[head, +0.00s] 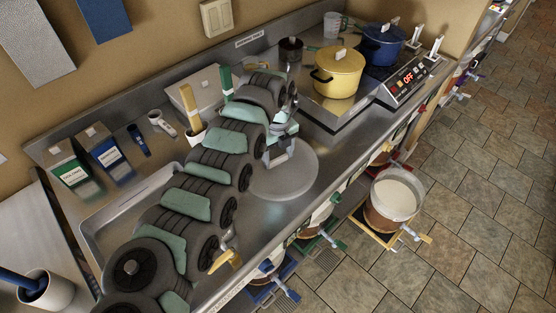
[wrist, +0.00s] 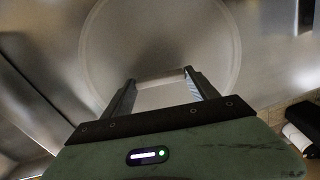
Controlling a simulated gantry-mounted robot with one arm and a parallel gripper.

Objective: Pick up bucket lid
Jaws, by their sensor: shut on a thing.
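The bucket lid (head: 297,178) is a round, pale, translucent disc over the steel counter, right of my arm in the head view. It fills the upper middle of the wrist view (wrist: 150,35). My gripper (wrist: 160,80) is shut on the lid's pale bar-like handle, which spans between the two fingers. In the head view my gripper (head: 277,155) is at the lid's upper left part, and the arm hides some of the lid. I cannot tell whether the lid touches the counter. An open bucket (head: 393,200) with pale contents stands low, beyond the counter's front edge.
A yellow pot (head: 338,72) and a blue pot (head: 383,45) stand on the cooking units at the back right. A sink basin (head: 120,215) lies left of my arm. More buckets stand below the counter edge. The floor at right is open.

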